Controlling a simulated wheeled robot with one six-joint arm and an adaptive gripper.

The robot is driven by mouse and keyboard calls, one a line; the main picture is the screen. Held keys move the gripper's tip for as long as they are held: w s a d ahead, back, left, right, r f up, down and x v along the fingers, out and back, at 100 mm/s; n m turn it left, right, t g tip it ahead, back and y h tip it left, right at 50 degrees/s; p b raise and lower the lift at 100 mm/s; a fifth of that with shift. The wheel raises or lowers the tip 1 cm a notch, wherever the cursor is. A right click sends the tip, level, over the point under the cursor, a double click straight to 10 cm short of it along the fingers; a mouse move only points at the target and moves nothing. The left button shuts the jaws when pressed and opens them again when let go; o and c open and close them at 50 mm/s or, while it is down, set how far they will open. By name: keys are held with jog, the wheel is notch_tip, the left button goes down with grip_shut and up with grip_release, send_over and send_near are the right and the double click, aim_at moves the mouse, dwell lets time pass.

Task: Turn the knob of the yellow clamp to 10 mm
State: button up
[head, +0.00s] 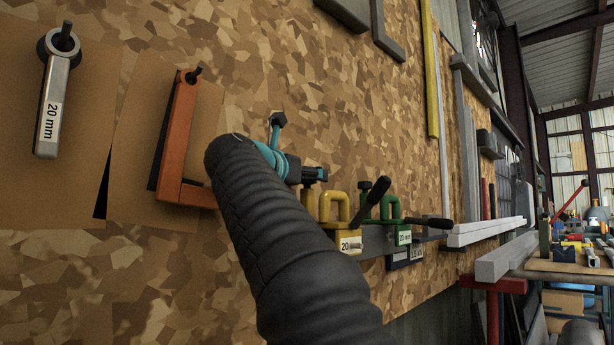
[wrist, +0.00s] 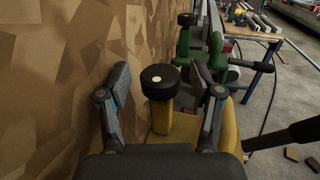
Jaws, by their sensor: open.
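The yellow clamp (head: 336,207) is mounted on the chipboard wall, with a label reading 20 on its block and a black handle sticking out to the right. In the wrist view its black knob (wrist: 160,80) stands on a yellow post. My gripper (wrist: 165,85) is open, one finger on each side of the knob, with visible gaps to both. In the head view my gripper (head: 300,172) is at the clamp's upper left, and my dark arm hides part of the clamp and its knob. I cannot read any knob setting.
A green clamp (head: 388,212) with a black handle is just right of the yellow one. An orange square (head: 177,130) and a 20 mm tool (head: 52,100) hang at the left. Pale beams (head: 485,232) jut out at the right. The wall is close beside my gripper.

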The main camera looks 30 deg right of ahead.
jog(key=shift+w+d, duration=0.25)
jog(key=shift+d, duration=0.15)
jog(key=c, duration=1.2)
jog(key=shift+o, duration=0.2)
jog(key=shift+s, duration=0.1)
